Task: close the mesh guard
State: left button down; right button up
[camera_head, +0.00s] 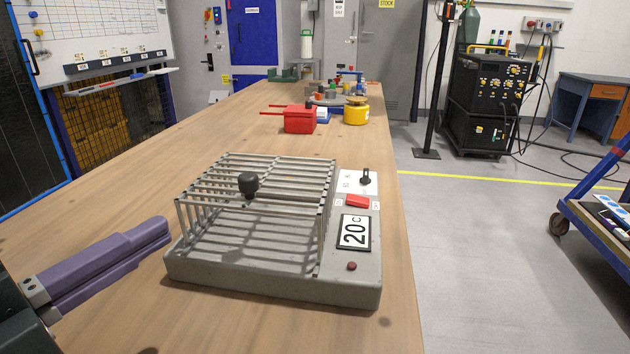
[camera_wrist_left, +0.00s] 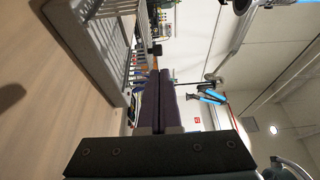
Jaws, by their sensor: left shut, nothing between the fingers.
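The mesh guard (camera_head: 255,180) is a cage of grey bars with a black knob (camera_head: 248,184) on it. It sits over the left part of a grey jig box (camera_head: 345,290) on the wooden table and looks lowered. I cannot tell whether it is fully seated. My left gripper (camera_head: 168,230) has purple fingers, shut and empty, just left of the box, apart from the guard. In the left wrist view the shut fingers (camera_wrist_left: 159,72) point towards the knob (camera_wrist_left: 155,50), with the guard's bars (camera_wrist_left: 108,40) at upper left. My right gripper is not in view.
The box's right panel has a "20 C" label (camera_head: 353,232), a red switch (camera_head: 357,201) and a black dial (camera_head: 366,177). A red box (camera_head: 299,120) and a yellow pot (camera_head: 356,112) stand farther back. The table (camera_head: 110,200) is clear around the jig.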

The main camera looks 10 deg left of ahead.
aim_at(240, 184)
pick_arm(q)
jog(key=x, duration=0.8)
jog(key=shift+w, duration=0.3)
jog(key=shift+w+d, duration=0.2)
jog(key=shift+w, duration=0.15)
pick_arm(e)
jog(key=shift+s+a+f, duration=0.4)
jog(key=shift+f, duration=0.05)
pick_arm(q)
jog(key=shift+w, duration=0.15)
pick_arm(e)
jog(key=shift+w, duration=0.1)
